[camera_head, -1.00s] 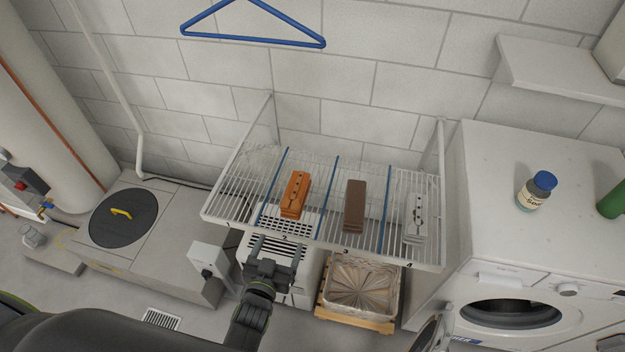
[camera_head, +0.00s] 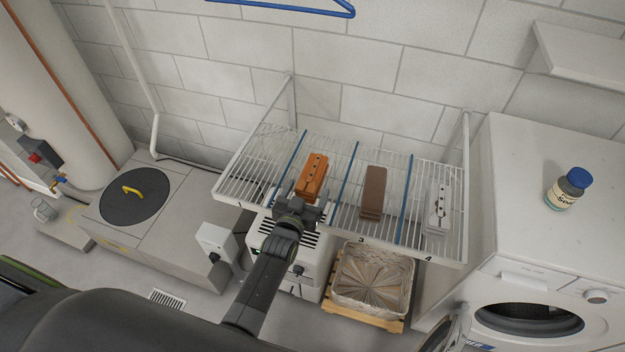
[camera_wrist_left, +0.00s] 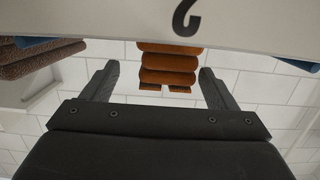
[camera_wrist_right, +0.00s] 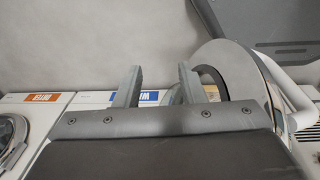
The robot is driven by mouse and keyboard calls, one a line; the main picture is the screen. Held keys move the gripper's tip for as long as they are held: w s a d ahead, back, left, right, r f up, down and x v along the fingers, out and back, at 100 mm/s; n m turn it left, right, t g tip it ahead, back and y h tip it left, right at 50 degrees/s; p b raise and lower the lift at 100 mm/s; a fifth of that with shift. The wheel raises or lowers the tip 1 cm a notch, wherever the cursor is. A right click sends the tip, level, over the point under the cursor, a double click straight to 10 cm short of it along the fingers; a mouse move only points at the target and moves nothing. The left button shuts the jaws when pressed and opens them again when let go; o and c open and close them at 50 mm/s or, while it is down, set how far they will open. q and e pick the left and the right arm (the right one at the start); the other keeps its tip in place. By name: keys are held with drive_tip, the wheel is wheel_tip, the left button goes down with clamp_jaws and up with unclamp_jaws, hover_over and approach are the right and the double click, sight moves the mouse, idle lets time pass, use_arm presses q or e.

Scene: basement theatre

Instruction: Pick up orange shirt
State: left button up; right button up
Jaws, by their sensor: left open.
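The orange shirt (camera_head: 312,176) lies folded in a narrow stack on the white wire shelf (camera_head: 228,184), between two blue dividers in the section marked 2. My left gripper (camera_head: 298,200) is at the shelf's front edge, just in front of the shirt, and hides part of its near end. In the left wrist view the shirt (camera_wrist_left: 168,68) shows between the two spread, empty fingers, beyond the shelf's label strip. My right gripper (camera_wrist_right: 155,85) shows only in its own wrist view, with its fingers apart and nothing between them.
A brown folded stack (camera_head: 374,192) and a grey-white one (camera_head: 438,205) lie in the sections to the right. Blue dividers (camera_head: 345,185) stand close on either side of the shirt. A washing machine (camera_head: 530,250) with a blue-capped bottle (camera_head: 567,190) stands right.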

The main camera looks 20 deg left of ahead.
sight(310, 178)
use_arm(q)
drive_tip(key=b, duration=0.1)
drive_tip(key=w+b, duration=0.2)
drive_tip(key=shift+w+a+f, duration=0.2)
drive_tip(key=shift+a+f, duration=0.05)
drive_tip(key=shift+f, duration=0.1)
drive_tip(key=shift+w+b, duration=0.65)
drive_tip(key=shift+w, duration=0.5)
drive_tip(key=shift+r, duration=0.1)
